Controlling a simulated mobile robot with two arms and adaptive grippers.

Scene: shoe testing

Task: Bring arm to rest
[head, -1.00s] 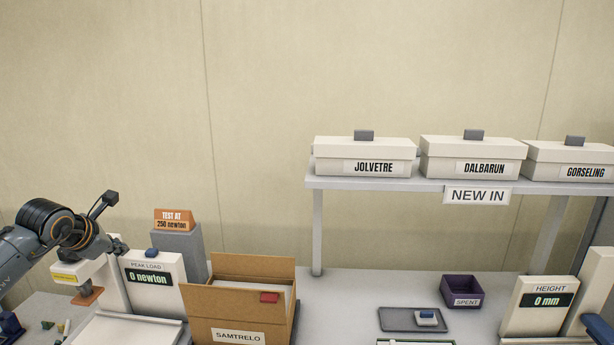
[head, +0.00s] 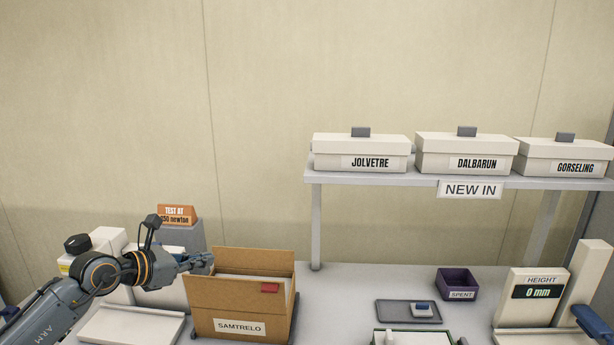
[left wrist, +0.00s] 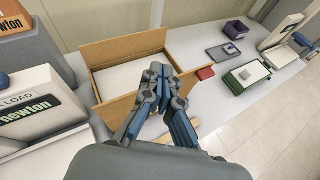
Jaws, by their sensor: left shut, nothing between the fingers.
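My left gripper (head: 207,261) is shut and empty. In the head view its arm comes in from the lower left, and the fingers point right, showing by the left edge of the open cardboard box (head: 240,312) labelled SAMTRELO. In the left wrist view the fingertips of the gripper (left wrist: 160,72) are together and show in front of the same box (left wrist: 125,50). I cannot tell the exact height of the fingers over the box. My right gripper is not in view.
The arm partly hides the peak load tester (head: 108,240). An orange sign (head: 176,211) stands behind. A shelf (head: 420,180) with white boxes is at right. Below are a grey tray (head: 388,312), a purple SPENT bin (head: 457,283) and a height gauge (head: 538,290).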

